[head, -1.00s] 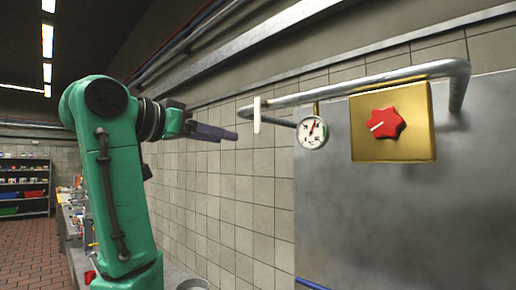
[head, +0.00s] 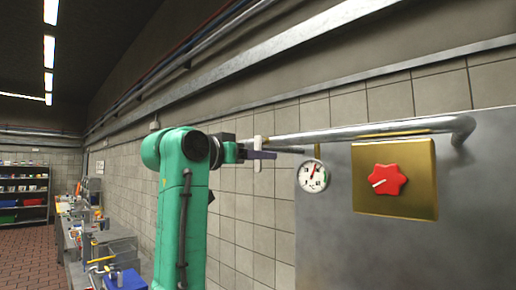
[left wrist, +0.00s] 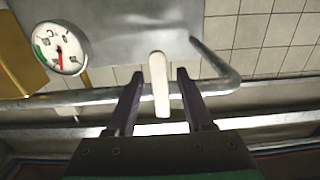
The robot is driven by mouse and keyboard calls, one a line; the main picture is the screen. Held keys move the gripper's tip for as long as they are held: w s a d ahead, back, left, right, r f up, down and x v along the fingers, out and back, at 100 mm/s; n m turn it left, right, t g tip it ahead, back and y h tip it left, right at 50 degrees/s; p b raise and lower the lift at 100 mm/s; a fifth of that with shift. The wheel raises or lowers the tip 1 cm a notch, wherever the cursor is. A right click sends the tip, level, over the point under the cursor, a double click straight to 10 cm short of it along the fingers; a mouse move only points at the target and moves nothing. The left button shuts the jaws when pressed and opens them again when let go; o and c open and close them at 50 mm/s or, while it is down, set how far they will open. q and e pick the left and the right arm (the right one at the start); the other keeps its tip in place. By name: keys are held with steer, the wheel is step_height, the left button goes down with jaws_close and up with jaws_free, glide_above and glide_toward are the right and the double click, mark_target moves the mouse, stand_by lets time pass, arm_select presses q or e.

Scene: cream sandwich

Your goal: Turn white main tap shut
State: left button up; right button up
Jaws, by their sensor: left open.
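The white main tap (head: 257,182) is a slim upright lever set across the grey pipe, left of the gauge in the head view. In the left wrist view the white tap (left wrist: 158,88) lies between the two dark fingers of my left gripper (left wrist: 160,75). The fingers are apart, one on each side of the lever, with gaps showing. In the head view my left gripper (head: 274,155) reaches in from the left and overlaps the middle of the tap. My right gripper is not in view.
A round white gauge (head: 313,176) hangs just right of the tap; it also shows in the left wrist view (left wrist: 60,48). Further right, a red star knob (head: 387,180) sits on a brass plate (head: 420,160). The grey pipe (head: 350,134) runs along the tiled wall. A cluttered counter stands lower left.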

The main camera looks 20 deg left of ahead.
arm_select(q)
steer(key=c, duration=0.6)
jaws_close()
stand_by(0.8)
